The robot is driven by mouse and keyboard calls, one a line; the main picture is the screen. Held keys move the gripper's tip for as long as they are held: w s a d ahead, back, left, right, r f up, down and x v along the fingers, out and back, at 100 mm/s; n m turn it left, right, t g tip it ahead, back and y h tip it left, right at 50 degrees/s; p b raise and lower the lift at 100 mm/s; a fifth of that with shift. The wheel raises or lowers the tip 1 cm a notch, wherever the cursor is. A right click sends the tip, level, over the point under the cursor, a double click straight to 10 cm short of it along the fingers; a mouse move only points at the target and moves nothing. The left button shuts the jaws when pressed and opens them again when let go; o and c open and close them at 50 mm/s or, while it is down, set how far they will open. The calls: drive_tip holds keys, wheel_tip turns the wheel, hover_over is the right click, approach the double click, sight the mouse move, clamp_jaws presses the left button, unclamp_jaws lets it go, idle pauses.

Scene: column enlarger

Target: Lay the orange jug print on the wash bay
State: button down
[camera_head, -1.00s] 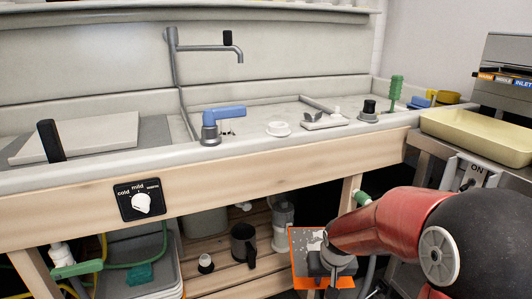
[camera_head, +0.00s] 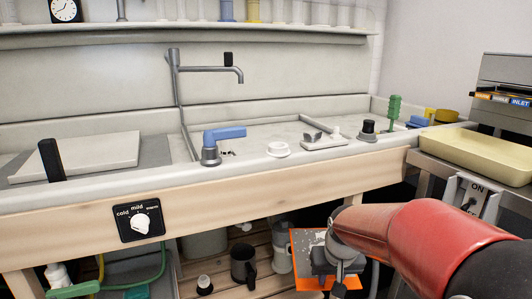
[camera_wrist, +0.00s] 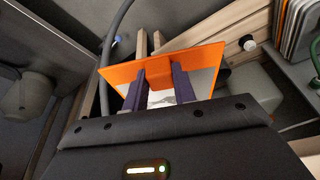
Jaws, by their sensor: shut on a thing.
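The orange-edged print (camera_head: 304,244) is held in my gripper (camera_head: 325,270), low in front of the sink bench and below its wooden front rail. In the wrist view the print (camera_wrist: 208,58) shows its orange edge, with my two dark gripper fingers (camera_wrist: 162,92) shut on it. The picture on the print is mostly hidden by the fingers, so I cannot make out a jug. The long pale sink (camera_head: 250,175) spans the bench above the print. I cannot tell which part of it is the wash bay.
A pale board (camera_head: 85,157) lies at the sink's left. A yellow tray (camera_head: 480,153) is at right. A black jug (camera_head: 243,266) stands on the shelf below.

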wheel_tip(320, 180, up, 25)
idle(2.2)
wheel_tip(320, 180, up, 13)
idle(1.5)
drive_tip(key=shift+s, duration=0.15)
